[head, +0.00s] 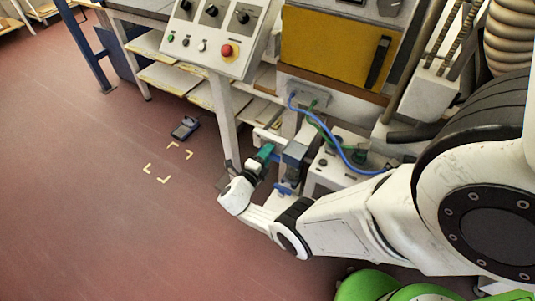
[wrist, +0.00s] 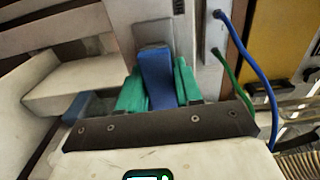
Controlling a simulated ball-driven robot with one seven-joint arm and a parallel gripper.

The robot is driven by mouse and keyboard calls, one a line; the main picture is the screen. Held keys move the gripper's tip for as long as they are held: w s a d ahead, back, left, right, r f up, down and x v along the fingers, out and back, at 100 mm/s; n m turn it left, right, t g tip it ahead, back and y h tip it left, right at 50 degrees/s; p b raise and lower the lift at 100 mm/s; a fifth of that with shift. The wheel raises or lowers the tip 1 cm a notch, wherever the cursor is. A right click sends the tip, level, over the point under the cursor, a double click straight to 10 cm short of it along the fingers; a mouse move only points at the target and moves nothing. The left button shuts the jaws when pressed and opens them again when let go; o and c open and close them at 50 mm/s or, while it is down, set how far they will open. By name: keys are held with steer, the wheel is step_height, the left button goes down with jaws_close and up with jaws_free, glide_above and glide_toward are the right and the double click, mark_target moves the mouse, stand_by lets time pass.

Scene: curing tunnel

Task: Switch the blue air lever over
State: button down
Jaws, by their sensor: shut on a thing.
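The blue air lever (wrist: 157,78) shows in the wrist view as a flat blue bar between my gripper's green fingers. It stands in front of a grey fitting (wrist: 153,30) on a pale upright. My gripper (wrist: 160,84) is shut on the lever, with one finger on each side. In the head view my gripper (head: 264,153) is beside a blue-grey block (head: 295,152) below the machine. I cannot make out the lever itself there; the gripper and block cover that spot.
A blue hose (head: 338,150) and a green hose run close by, right of the gripper. A control panel (head: 212,40) with a red button (head: 226,50) overhangs. A yellow door (head: 330,48) is above right. A foot pedal (head: 185,128) lies on the floor; the floor at left is clear.

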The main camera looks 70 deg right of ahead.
steer(key=c, duration=0.8)
jaws_free()
steer(key=shift+c, duration=0.2)
steer(key=v, duration=1.1)
steer(key=shift+s+f, duration=0.1)
steer(key=s+a+f+m+y, duration=0.1)
steer(key=s+a+m+y, duration=0.35)
steer(key=m, duration=0.65)
steer(key=s+a+f+m+y, duration=0.1)
steer(key=s+a+m+y, duration=0.3)
steer(key=m, duration=0.6)
steer(key=s+a+r+m+t+y, duration=0.1)
steer(key=a+r+m+t+y, duration=0.1)
steer(key=a+r+m+y, duration=0.2)
steer(key=s+a+r+m+t+y, duration=0.2)
steer(key=a+r+m+t+y, duration=0.1)
steer(key=a+m, duration=0.5)
step_height(320, 180, up, 2)
steer(key=shift+s+r+m+y, duration=0.1)
steer(key=shift+s+m+y, duration=0.3)
steer(key=shift+y, duration=0.45)
